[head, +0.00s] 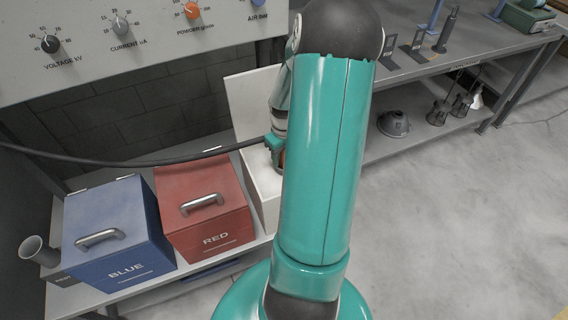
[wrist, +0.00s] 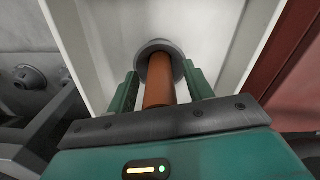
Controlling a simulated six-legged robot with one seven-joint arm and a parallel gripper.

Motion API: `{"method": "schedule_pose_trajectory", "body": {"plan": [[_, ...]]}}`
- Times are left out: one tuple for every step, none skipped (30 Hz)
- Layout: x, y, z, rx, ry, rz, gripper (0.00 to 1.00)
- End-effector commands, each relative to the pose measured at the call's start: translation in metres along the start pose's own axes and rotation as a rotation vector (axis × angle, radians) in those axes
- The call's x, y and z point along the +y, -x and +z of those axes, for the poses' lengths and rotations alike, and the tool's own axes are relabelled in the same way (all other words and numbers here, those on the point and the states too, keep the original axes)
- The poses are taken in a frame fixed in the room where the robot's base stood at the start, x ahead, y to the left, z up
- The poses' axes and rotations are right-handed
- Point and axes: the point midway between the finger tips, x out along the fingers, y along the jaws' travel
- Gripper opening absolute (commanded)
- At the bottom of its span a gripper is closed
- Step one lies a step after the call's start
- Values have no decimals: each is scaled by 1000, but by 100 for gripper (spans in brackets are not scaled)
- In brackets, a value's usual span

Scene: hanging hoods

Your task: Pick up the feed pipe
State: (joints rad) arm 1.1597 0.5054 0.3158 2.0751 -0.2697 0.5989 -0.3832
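The feed pipe, seen as an orange-brown tube (wrist: 160,80) with a grey round collar (wrist: 158,47) at its far end, stands in the white open box (head: 265,190). In the wrist view my gripper (wrist: 160,76) has its two green fingers on either side of the tube. A narrow gap shows between each finger and the tube, so the fingers look open around it. In the head view my gripper (head: 275,147) is at the white box, and my arm hides most of the pipe; only a small orange bit shows.
A red lidded box (head: 205,225) and a blue lidded box (head: 112,240) stand left of the white box. A black hose (head: 120,161) runs across above them towards my gripper. A grey cup (head: 38,250) is at far left. Floor at right is clear.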

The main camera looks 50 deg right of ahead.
Motion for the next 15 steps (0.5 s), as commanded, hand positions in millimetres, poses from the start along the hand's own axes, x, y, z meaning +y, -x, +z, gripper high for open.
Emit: {"method": "schedule_pose_trajectory", "body": {"plan": [[0,0,0,0,0,0,41],[0,0,0,0,0,0,35],[0,0,0,0,0,0,27],[0,0,0,0,0,0,21],[0,0,0,0,0,0,15],[0,0,0,0,0,0,8],[0,0,0,0,0,0,2],[0,0,0,0,0,0,0],[0,0,0,0,0,0,0],[0,0,0,0,0,0,0],[0,0,0,0,0,0,0],[0,0,0,0,0,0,0],[0,0,0,0,0,0,0],[0,0,0,0,0,0,0],[0,1,0,0,0,0,0]]}}
